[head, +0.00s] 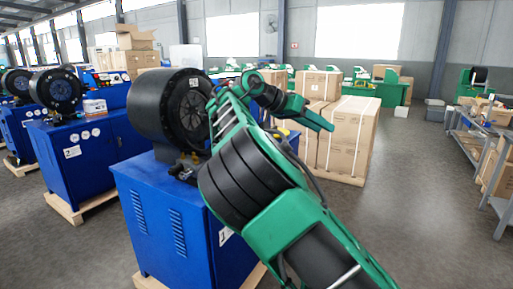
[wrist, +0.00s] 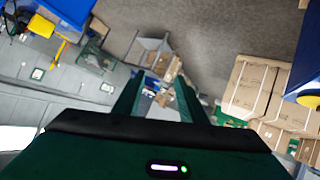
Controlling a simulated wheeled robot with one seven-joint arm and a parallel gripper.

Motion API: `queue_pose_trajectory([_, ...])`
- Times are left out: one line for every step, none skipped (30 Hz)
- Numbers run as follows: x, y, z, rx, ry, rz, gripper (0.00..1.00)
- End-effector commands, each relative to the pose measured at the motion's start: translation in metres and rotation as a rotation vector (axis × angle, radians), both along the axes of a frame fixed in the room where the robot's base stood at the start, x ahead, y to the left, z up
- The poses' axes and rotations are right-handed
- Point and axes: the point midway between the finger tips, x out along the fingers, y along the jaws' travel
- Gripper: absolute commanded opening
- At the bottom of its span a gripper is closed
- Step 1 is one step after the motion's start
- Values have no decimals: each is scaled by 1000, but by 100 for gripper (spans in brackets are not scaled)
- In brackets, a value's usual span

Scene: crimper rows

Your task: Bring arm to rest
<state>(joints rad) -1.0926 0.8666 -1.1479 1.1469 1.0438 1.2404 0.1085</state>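My green and black arm (head: 262,170) reaches up from the lower right of the head view, in front of a blue crimper machine. It is bent, with its far end turned to the right. My gripper (head: 318,120) is in mid-air in front of stacked cardboard boxes and points right and slightly down. In the wrist view my gripper (wrist: 157,92) shows two green fingers standing apart with nothing held between them. The floor and distant boxes show past the fingers.
The blue crimper machine (head: 165,220) with its black round head (head: 165,108) stands close behind my arm. More crimpers (head: 70,155) line the left. Cardboard boxes (head: 348,135) stand on a pallet behind. A grey workbench (head: 475,135) is at right. Floor between is clear.

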Motion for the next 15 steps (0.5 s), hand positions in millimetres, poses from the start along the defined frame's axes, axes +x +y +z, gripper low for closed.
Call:
queue_pose_trajectory([-3, -37, -6, 38, 41, -33, 38])
queue_pose_trajectory([-6, -56, -10, 60, 66, -48, 38])
queue_pose_trajectory([-10, -81, -16, 89, 101, -66, 38])
queue_pose_trajectory([-14, -100, -21, 113, 126, -79, 38])
queue_pose_trajectory([-19, -118, -26, 138, 152, -91, 38])
queue_pose_trajectory([-27, -142, -34, 174, 185, -104, 38])
queue_pose_trajectory([-33, -158, -40, 200, 209, -113, 38])
queue_pose_trajectory([-40, -174, -46, 226, 233, -119, 38])
queue_pose_trajectory([-51, -194, -54, 263, 263, -128, 38])
queue_pose_trajectory([-59, -207, -60, 289, 285, -131, 38])
queue_pose_trajectory([-67, -220, -65, 317, 304, -135, 38])
queue_pose_trajectory([-79, -236, -73, 353, 329, -137, 38])
queue_pose_trajectory([-88, -246, -79, 380, 347, -136, 38])
queue_pose_trajectory([-97, -256, -84, 407, 363, -136, 38])
queue_pose_trajectory([-111, -268, -92, 444, 385, -132, 38])
